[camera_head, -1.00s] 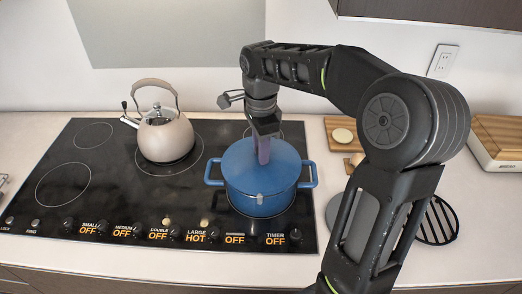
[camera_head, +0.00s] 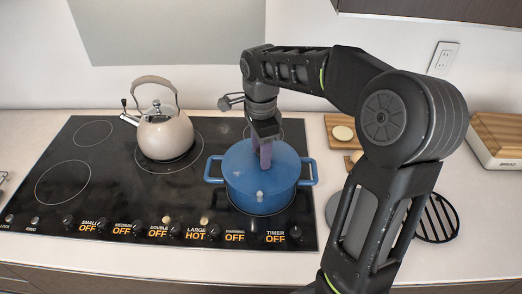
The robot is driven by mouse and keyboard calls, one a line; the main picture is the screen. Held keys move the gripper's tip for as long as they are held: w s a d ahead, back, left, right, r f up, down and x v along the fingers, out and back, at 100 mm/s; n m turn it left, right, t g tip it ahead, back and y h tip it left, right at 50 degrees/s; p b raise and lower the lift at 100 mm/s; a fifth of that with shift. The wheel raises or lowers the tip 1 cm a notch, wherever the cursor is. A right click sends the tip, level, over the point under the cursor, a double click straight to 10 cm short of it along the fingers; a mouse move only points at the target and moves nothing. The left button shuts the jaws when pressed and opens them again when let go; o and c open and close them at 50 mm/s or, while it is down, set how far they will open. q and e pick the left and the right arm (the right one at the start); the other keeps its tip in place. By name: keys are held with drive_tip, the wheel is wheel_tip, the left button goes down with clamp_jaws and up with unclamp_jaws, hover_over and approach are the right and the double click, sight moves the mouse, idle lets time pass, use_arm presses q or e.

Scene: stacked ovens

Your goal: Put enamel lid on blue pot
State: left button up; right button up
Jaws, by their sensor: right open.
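The blue pot (camera_head: 260,196) stands on the front right burner of the black cooktop, with its two side handles showing. The blue enamel lid (camera_head: 240,170) lies over the pot's mouth and looks about level. My right gripper (camera_head: 265,158) points down over the lid from behind, with its purple-grey fingers at the lid's upper surface. It is open; whether a finger touches the lid I cannot tell. A small light knob or mark (camera_head: 260,195) shows at the front of the lid and pot. My left gripper is out of view.
A beige kettle (camera_head: 165,136) stands on the burner to the left of the pot. A wooden board (camera_head: 338,122) with food and a dark round rack (camera_head: 438,220) lie to the right, partly behind my arm. The cooktop's left side is clear.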

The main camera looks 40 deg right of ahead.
wheel_tip(320, 180, up, 8)
drive_tip(key=shift+r+p, duration=0.1)
drive_tip(key=shift+p, duration=0.2)
idle(1.1)
